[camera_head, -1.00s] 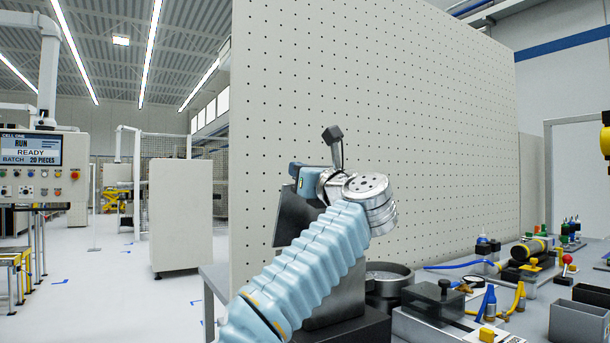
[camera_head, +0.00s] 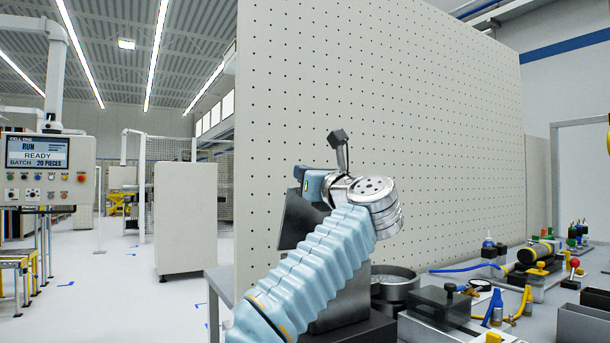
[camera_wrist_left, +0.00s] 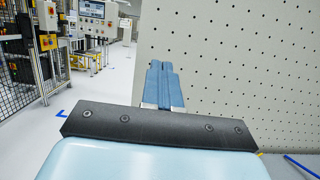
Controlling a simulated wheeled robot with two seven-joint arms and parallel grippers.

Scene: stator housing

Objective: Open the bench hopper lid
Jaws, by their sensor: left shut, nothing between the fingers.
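A dark grey slanted body (camera_head: 297,222), which looks like the bench hopper, stands on the bench in front of the pegboard. My left arm hides much of it, and I cannot tell its lid from its body. My left gripper (camera_head: 301,176) is raised by the upper end of this dark body. Whether they touch cannot be seen. In the left wrist view, the blue fingers of my left gripper (camera_wrist_left: 161,72) are together and empty, with the pegboard and floor beyond. My right gripper is not in view.
A tall perforated panel (camera_head: 400,110) stands behind the bench. A round grey bowl (camera_head: 396,278), a dark block (camera_head: 440,304) and black bins (camera_head: 585,322) stand to the right. A control panel (camera_head: 38,168) is at far left. Open floor lies left of the bench.

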